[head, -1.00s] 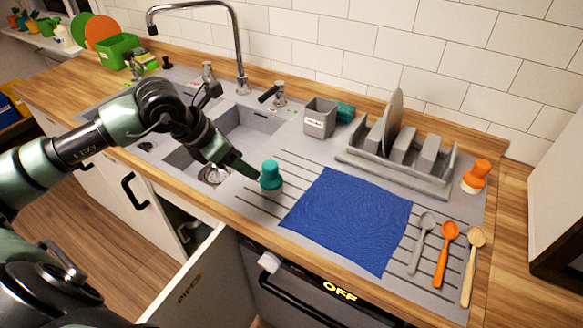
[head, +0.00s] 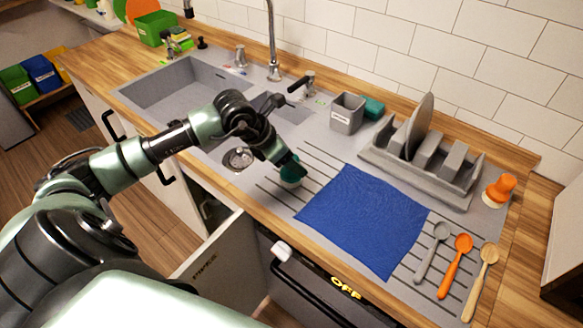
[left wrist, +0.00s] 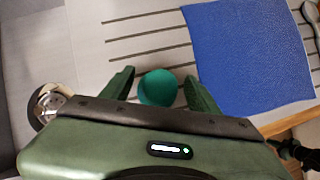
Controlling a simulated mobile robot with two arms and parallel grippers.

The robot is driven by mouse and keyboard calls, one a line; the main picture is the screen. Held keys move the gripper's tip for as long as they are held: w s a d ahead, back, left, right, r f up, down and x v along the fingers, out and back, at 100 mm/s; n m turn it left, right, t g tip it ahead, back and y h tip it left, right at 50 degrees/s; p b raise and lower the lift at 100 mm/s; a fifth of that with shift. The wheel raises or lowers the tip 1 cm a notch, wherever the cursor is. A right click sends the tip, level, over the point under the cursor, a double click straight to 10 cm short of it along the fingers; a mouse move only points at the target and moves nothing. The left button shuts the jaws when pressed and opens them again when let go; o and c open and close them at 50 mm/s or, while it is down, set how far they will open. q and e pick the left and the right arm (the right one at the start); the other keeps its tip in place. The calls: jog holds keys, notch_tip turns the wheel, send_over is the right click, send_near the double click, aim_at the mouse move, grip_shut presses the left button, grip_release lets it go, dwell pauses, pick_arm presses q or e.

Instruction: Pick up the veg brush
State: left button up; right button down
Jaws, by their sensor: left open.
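A teal knob-handled object, seemingly the veg brush (head: 290,175), stands on the ribbed drainboard left of the blue cloth. It also shows as a round teal top in the left wrist view (left wrist: 158,88). My left gripper (head: 294,165) is right above it and partly hides it in the head view. In the left wrist view the left gripper (left wrist: 160,78) is open, with one finger on each side of the teal top and a visible gap at each side. An orange brush of similar shape (head: 499,190) stands at the far right. My right gripper is not in view.
The blue cloth (head: 362,220) lies right of the gripper, then several spoons. A grey dish rack (head: 420,160) and grey holder (head: 347,113) stand behind. The sink (head: 180,82) is at left. A cabinet door (head: 220,260) hangs open below the counter's front edge.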

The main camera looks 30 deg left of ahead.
pick_arm(q)
grip_shut()
jog(key=shift+r, duration=0.2)
